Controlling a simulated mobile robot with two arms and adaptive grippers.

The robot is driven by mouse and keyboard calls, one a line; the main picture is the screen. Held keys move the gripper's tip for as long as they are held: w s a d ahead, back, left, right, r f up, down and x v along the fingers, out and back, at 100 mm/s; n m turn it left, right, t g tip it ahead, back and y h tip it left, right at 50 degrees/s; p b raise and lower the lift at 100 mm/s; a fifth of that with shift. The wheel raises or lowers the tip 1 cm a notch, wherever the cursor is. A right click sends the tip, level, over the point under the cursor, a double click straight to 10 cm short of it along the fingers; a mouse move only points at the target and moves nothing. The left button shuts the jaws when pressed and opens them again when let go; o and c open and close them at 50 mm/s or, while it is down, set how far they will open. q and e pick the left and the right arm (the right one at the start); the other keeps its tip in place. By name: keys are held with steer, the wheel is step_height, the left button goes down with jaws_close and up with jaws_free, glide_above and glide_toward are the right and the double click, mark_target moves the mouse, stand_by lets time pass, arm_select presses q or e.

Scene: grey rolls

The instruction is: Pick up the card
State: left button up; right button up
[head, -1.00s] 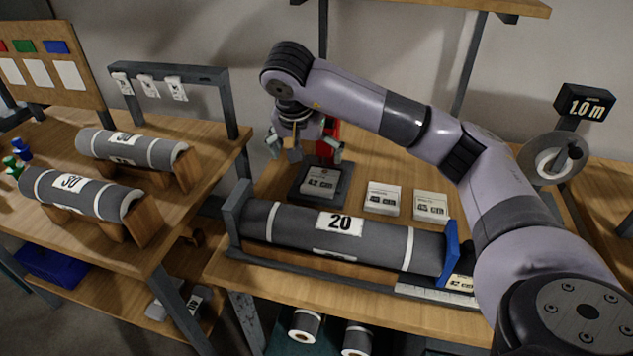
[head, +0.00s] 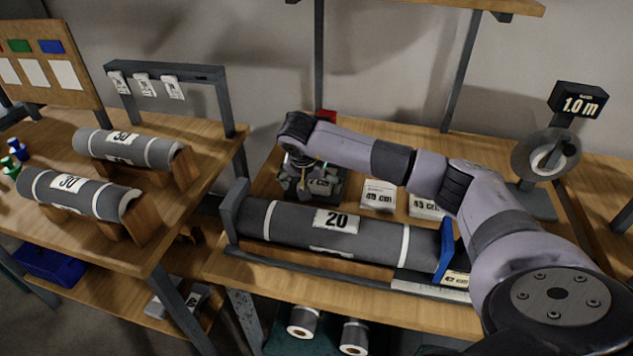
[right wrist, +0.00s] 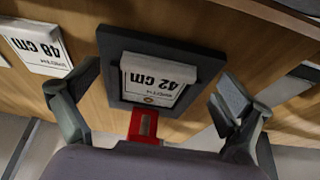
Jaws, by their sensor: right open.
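A white card block marked 42 cm (right wrist: 158,80) lies on a dark square holder (right wrist: 200,58) with a red part (right wrist: 143,125) at one side. In the head view the card (head: 322,185) is partly hidden by my right gripper (head: 307,183), which is lowered over the holder. In the right wrist view the fingers of my right gripper (right wrist: 150,105) are spread wide, one on each side of the holder, with nothing between them held. Whether they touch the holder cannot be told. My left gripper is not in view.
A grey roll marked 20 (head: 290,222) lies in a cradle in front. A 1.0 m display (head: 579,104) stands at the right.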

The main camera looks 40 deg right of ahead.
steer(key=shift+w+d+f, duration=0.15)
steer(key=shift+d+f, duration=0.05)
steer(key=shift+f, duration=0.45)
steer(key=shift+c, duration=0.4)
steer(key=c, duration=0.9)
